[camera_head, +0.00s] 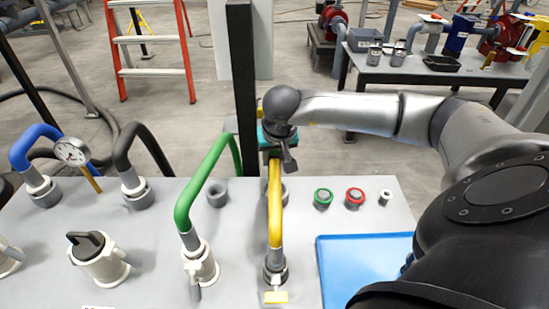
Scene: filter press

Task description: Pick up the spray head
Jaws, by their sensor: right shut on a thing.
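My right gripper (284,153) is at the far edge of the grey panel, behind the upper end of the yellow hose (275,205). It is shut on a teal piece (264,137), which I take to be the spray head. Most of this piece is hidden by my grey wrist, so its shape and tilt cannot be told. It shows close to the black post. My left gripper is not in view.
The grey panel (345,240) carries blue, black and green (204,172) hoses, a gauge (72,151), a black-handled valve (96,256) and green and red buttons (354,195). A blue tray (345,270) lies at the right. A black post (242,70) stands behind.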

